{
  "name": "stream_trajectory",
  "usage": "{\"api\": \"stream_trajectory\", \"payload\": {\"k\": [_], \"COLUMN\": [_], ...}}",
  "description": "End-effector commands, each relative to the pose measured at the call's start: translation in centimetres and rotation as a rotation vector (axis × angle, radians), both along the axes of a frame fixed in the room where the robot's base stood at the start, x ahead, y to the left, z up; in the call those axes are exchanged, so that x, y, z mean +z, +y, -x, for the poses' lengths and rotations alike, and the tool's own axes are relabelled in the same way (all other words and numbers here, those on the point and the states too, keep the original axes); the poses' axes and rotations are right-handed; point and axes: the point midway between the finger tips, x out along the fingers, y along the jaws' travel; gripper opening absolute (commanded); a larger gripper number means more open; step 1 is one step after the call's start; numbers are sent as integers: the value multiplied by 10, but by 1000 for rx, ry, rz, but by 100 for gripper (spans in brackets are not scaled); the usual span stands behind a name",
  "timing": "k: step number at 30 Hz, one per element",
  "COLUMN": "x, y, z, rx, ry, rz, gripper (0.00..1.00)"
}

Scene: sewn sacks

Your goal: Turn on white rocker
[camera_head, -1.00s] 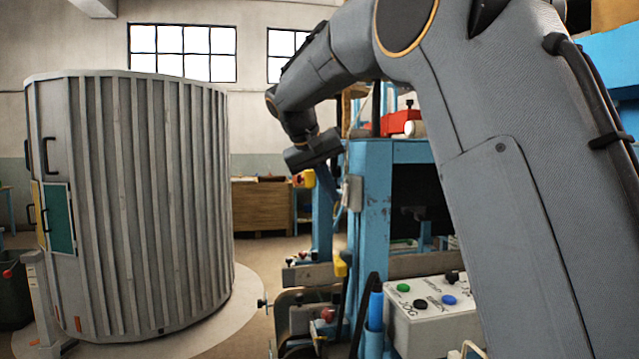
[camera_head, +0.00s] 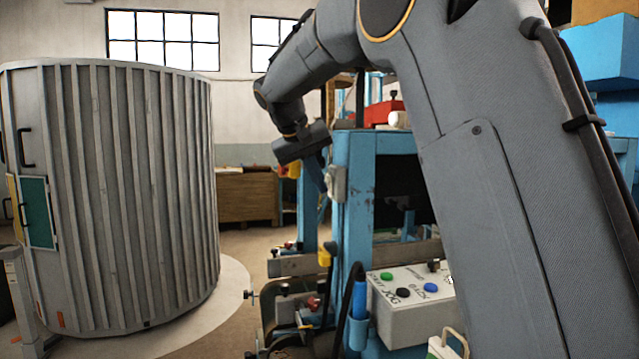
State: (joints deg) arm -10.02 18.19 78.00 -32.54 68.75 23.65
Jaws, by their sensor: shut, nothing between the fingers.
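A small pale box (camera_head: 336,183), which looks like a switch housing, is fixed to the side of the blue machine post (camera_head: 358,215). No white rocker can be made out clearly on it at this size. My gripper (camera_head: 318,178) points down just left of this box, with its dark fingers close together and empty. I cannot tell whether it touches the box. Another pale control box (camera_head: 410,310) sits lower on the machine, with green, black and blue buttons on its top; my arm hides its right part.
A large ribbed grey cylinder (camera_head: 120,190) stands at the left. The blue machine frame with clamps and knobs (camera_head: 300,290) fills the middle. A wooden cabinet (camera_head: 247,198) is behind. Open floor lies between cylinder and machine. A white-and-green item (camera_head: 447,345) shows at the bottom.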

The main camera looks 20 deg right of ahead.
Motion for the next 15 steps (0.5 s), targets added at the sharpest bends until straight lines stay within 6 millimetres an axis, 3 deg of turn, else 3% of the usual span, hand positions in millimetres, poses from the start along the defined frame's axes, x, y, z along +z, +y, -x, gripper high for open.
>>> {"api": "stream_trajectory", "payload": {"k": [6,15], "x": [13,14], "y": [-1,-2], "z": [0,0], "rx": [-1,-1], "ry": [-4,-3], "rz": [2,3], "gripper": [0,0]}}
